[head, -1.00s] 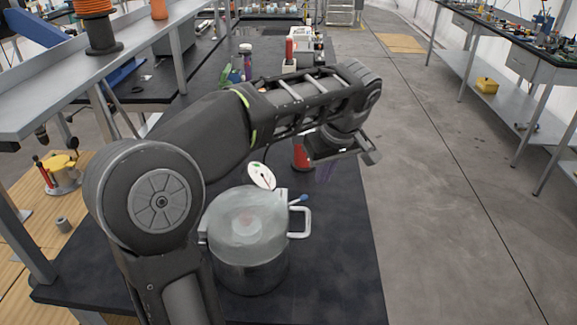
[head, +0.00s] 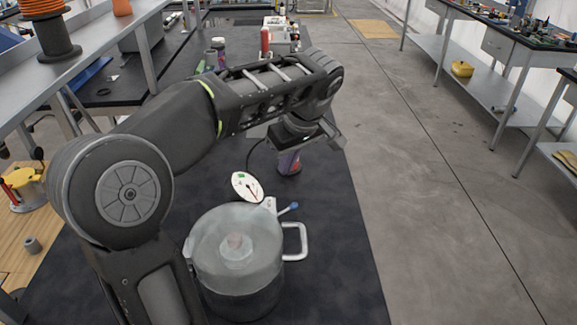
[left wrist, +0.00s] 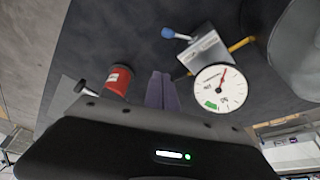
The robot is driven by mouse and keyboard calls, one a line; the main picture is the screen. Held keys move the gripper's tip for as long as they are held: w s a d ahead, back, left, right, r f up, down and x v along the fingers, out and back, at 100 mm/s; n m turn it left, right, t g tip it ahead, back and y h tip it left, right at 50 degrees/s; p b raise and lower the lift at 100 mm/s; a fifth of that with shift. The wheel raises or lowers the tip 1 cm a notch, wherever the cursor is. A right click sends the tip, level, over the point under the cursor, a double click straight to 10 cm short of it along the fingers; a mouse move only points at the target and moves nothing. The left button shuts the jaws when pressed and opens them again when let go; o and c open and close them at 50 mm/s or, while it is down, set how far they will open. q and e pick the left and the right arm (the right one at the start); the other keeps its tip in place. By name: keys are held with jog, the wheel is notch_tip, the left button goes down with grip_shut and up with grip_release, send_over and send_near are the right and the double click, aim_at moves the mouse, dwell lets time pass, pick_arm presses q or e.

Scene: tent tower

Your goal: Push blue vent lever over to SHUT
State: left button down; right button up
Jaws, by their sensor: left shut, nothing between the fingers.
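The blue vent lever (head: 292,207) has a round blue knob and sticks out to the right from a small pale plate (head: 270,205) beside the pot (head: 238,250). In the left wrist view the lever's blue knob (left wrist: 168,33) is at top centre, beside the grey plate (left wrist: 205,50). A white dial gauge (head: 247,187) stands behind the plate. My left gripper (head: 288,166) is shut and empty, its purplish fingers pointing down beyond the lever, apart from it. The fingers also show in the left wrist view (left wrist: 160,78). No SHUT marking is readable. My right gripper is out of view.
The pot's handle (head: 298,242) juts right, near the lever. The black tabletop (head: 335,245) is clear right of the pot.

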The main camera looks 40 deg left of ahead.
aim_at(287, 210)
pick_arm(q)
jog(key=x, duration=0.8)
jog(key=shift+a+f, duration=0.1)
jog(key=shift+f, duration=0.05)
jog(key=d, duration=0.1)
jog(key=s+d+p, duration=0.1)
jog(key=d, duration=0.1)
jog(key=shift+d+f, duration=0.1)
jog(key=shift+d, duration=0.1)
jog(key=shift+d+f, duration=0.1)
jog(key=shift+d, duration=0.15)
